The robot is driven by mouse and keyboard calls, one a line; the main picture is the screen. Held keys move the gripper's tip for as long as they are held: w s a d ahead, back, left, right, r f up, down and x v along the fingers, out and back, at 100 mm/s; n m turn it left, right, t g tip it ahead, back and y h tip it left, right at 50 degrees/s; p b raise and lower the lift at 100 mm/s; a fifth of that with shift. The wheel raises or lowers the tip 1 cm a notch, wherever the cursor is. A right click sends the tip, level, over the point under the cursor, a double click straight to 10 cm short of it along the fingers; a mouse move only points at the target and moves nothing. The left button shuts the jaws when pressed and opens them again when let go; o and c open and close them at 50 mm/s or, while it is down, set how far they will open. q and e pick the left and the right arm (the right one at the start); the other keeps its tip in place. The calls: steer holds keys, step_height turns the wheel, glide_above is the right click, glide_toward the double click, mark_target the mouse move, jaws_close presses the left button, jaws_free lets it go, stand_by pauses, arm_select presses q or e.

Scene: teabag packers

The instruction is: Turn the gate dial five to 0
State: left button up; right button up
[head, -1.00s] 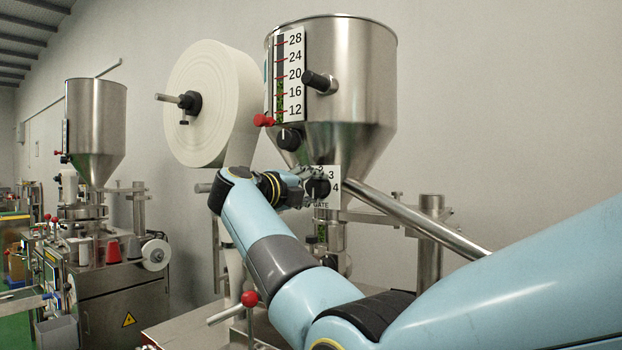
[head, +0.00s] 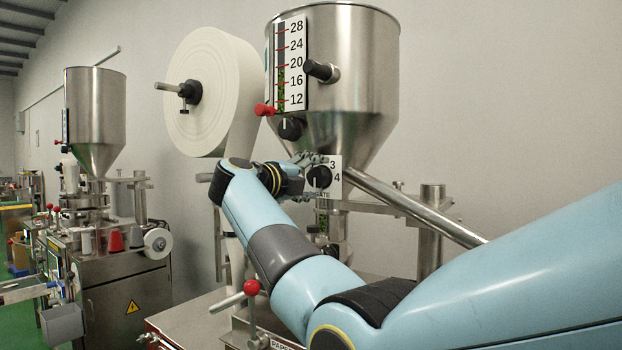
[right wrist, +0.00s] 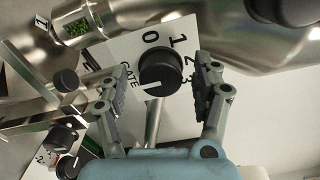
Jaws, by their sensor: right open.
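The gate dial is a round black knob (head: 319,177) on a white number plate (head: 335,188) below the steel hopper. The head view shows 3 and 4 beside it. In the right wrist view the knob (right wrist: 160,70) has 0, 1, 2 and 3 around its far side and the word GATE at left. Its white line lies on the near side, away from the 0. My right gripper (right wrist: 155,92) is open, with one finger on each side of the knob, apparently not gripping it. In the head view its fingers (head: 306,160) partly cover the plate. My left gripper is not in view.
The hopper (head: 350,125) carries a level scale and another black knob (head: 290,129) above the gate dial. A slanted steel tube (head: 420,215) runs down right. A white paper roll (head: 205,95) hangs left. A red-ball lever (head: 251,288) stands below my arm.

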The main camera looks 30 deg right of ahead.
steer(key=v, duration=0.7)
steer(key=shift+a, duration=0.25)
steer(key=shift+s, duration=0.1)
